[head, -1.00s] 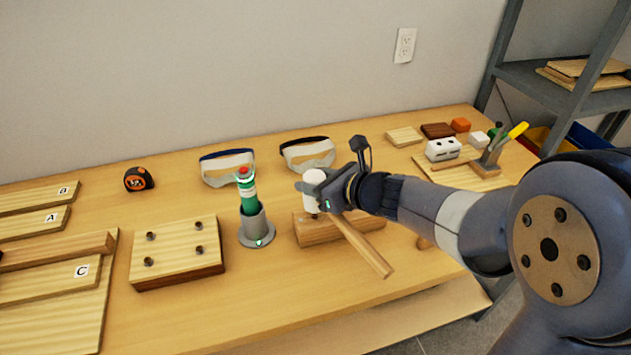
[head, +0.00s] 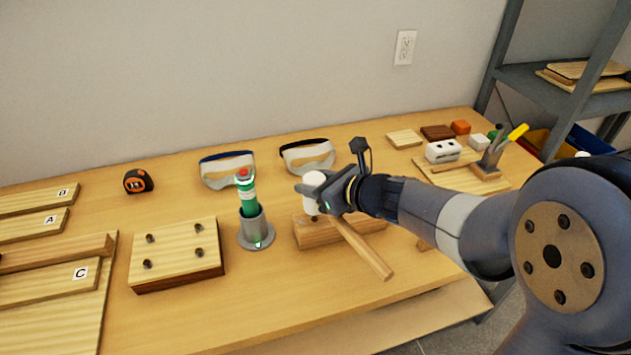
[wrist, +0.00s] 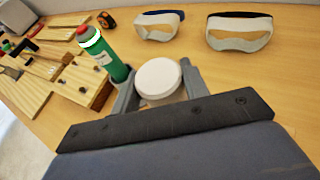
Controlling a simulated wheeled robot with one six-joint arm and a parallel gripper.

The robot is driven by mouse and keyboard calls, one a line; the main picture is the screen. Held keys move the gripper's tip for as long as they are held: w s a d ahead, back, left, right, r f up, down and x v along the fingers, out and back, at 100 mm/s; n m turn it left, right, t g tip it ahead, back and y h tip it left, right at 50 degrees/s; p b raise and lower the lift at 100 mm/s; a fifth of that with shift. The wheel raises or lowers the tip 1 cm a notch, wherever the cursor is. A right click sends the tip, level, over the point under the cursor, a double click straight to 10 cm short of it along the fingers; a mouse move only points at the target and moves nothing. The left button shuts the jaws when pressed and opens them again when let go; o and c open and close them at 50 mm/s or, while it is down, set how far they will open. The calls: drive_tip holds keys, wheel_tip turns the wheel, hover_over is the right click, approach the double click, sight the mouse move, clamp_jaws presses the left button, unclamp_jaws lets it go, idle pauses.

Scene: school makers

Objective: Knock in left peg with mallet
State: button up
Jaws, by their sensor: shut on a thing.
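My gripper (head: 328,192) is shut on the mallet, near its white head (head: 314,190). The mallet's wooden handle (head: 362,248) slants down to the right toward the table's front. In the wrist view the round white mallet face (wrist: 158,78) shows between my two fingers. The head is just above the left part of a long wooden block (head: 318,236). A small dark peg-like spot (head: 314,217) shows below the head, and I cannot tell whether they touch. The gripper, mallet and arm hide much of the block's top.
A green bottle (head: 248,200) stands in a grey holder (head: 256,234) just left of the mallet. A wooden block with several dark pegs (head: 180,262) lies further left. Two pairs of goggles (head: 228,172) lie behind. Bare table (head: 260,300) shows in front.

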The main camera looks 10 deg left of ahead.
wheel_tip(320, 180, down, 4)
drive_tip(key=shift+r+b, duration=0.2)
drive_tip(key=shift+b, duration=1.05)
wheel_tip(320, 180, up, 6)
drive_tip(key=p, duration=0.5)
drive_tip(key=shift+f, duration=0.35)
